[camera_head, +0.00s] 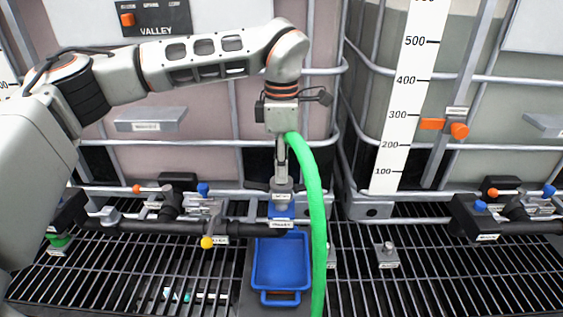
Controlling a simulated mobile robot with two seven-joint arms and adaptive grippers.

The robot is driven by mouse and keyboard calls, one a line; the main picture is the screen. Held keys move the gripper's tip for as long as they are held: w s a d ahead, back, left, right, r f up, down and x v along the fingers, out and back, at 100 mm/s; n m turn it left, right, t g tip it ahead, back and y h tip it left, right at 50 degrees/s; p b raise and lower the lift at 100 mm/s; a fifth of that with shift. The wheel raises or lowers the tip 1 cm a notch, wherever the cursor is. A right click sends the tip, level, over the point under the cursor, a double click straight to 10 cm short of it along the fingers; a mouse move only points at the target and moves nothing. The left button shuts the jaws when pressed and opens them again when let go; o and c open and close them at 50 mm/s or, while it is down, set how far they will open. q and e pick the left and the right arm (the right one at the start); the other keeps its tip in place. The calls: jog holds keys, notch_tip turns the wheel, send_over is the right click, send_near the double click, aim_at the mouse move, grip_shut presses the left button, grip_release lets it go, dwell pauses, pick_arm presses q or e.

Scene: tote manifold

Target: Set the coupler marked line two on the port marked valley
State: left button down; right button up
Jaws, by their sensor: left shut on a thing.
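My left gripper (281,172) points straight down at the middle of the picture. It is shut on a grey fitting, which appears to be the coupler (282,187); its label is too small to read. The fitting is upright, directly above a blue part (281,210) on the dark manifold pipe. I cannot tell whether they touch. A green hose (317,215) runs from beside the gripper down past the front, hiding part of the pipe. A board reading VALLEY (157,30) hangs on the left tote. Small port labels are unreadable. My right gripper is not in view.
A blue tray (282,291) stands on the grating below the gripper. A yellow-knobbed valve (207,242) is to the left. A green-topped fitting (59,241) sits far left, a grey block (387,256) to the right. Caged totes stand close behind.

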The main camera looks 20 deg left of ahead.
pick_arm(q)
jog(key=shift+f+b, duration=0.4)
jog(key=shift+f, duration=0.8)
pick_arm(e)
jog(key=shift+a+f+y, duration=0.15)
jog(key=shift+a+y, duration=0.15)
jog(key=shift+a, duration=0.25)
pick_arm(q)
jog(key=shift+f, duration=0.3)
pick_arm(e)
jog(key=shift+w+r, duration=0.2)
pick_arm(q)
jog(key=c, duration=1.8)
grip_release()
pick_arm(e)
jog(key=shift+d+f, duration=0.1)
pick_arm(q)
jog(key=shift+o, duration=0.2)
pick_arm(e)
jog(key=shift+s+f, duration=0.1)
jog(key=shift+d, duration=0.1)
